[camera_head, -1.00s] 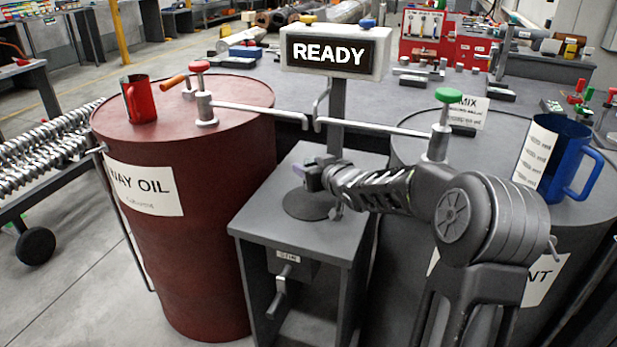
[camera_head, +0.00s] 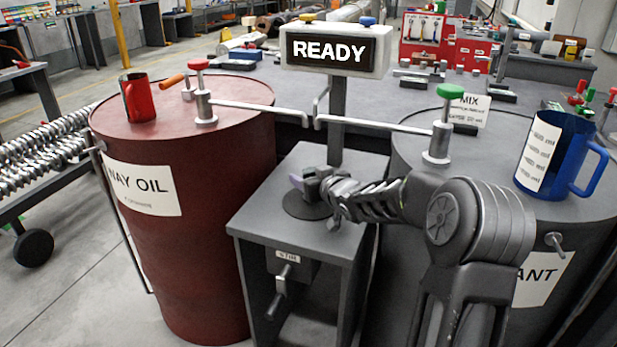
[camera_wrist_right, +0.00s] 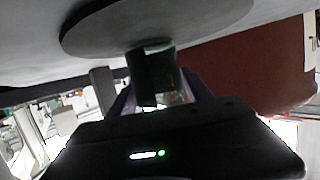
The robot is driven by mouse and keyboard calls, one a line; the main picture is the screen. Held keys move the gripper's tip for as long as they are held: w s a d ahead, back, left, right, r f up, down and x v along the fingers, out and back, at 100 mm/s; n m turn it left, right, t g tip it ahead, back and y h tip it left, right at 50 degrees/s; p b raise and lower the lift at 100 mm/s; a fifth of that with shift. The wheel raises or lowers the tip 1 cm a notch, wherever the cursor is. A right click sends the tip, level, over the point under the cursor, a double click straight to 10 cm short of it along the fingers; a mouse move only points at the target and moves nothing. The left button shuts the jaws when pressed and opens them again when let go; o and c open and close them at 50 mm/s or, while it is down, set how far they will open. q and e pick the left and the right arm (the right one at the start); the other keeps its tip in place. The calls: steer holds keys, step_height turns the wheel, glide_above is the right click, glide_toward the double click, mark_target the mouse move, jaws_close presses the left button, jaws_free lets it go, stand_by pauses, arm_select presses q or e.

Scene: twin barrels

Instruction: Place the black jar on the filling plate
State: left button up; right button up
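The filling plate is a dark round disc (camera_head: 292,207) on top of the grey stand between the two barrels. My right gripper (camera_head: 308,182) is low over this plate, reaching in from the right. In the right wrist view, which looks upside down, the black jar (camera_wrist_right: 150,80) is between the fingers of my right gripper (camera_wrist_right: 158,85), which close in on its sides. The jar's end is at the plate (camera_wrist_right: 190,22); it looks in contact, but a tiny gap cannot be ruled out. In the head view I cannot make out the jar. My left gripper is not in view.
A red barrel (camera_head: 180,240) with a red mug (camera_head: 138,98) stands left of the stand (camera_head: 262,220). A grey barrel with a blue jug (camera_head: 560,155) stands right. Spouts from both valves and the READY sign (camera_head: 330,52) on its post rise close behind my gripper.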

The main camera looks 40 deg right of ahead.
steer(key=shift+o, duration=0.9)
steer(key=shift+s+r, duration=0.15)
steer(key=shift+r, duration=0.15)
steer(key=p+v, duration=0.2)
steer(key=v, duration=0.8)
steer(key=shift+s+r+p, duration=0.1)
steer(key=shift+s+p, duration=0.15)
steer(key=shift+p, duration=0.05)
steer(key=shift+s+a, duration=0.15)
steer(key=shift+s, duration=0.45)
